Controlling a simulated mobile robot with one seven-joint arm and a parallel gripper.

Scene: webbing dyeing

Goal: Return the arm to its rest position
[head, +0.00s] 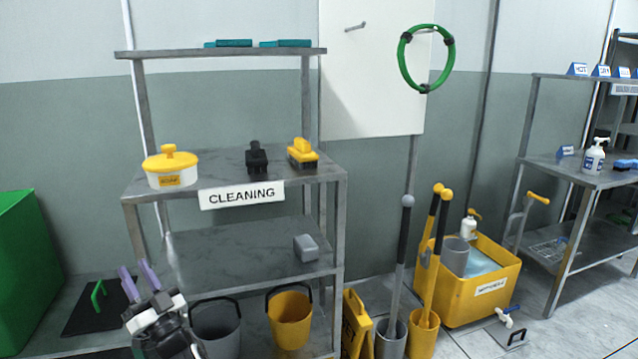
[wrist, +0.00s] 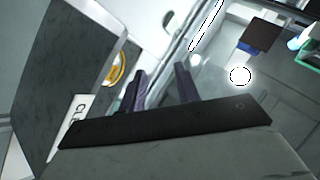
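My gripper (head: 134,268) is at the lower left of the head view, in front of the left side of the grey cleaning shelf (head: 335,180). Its two purple fingers are apart, with nothing seen between them. The fingers also show apart and empty in the wrist view (wrist: 160,70). Only the end of my arm shows at the bottom edge of the head view; the rest of the arm is out of view.
The shelf holds a yellow-lidded pot (head: 171,168), a black brush (head: 257,158), a yellow brush (head: 302,154) and a grey block (head: 306,248). A grey bucket (head: 216,328) and a yellow bucket (head: 290,318) are low down. A green box (head: 18,270) stands left.

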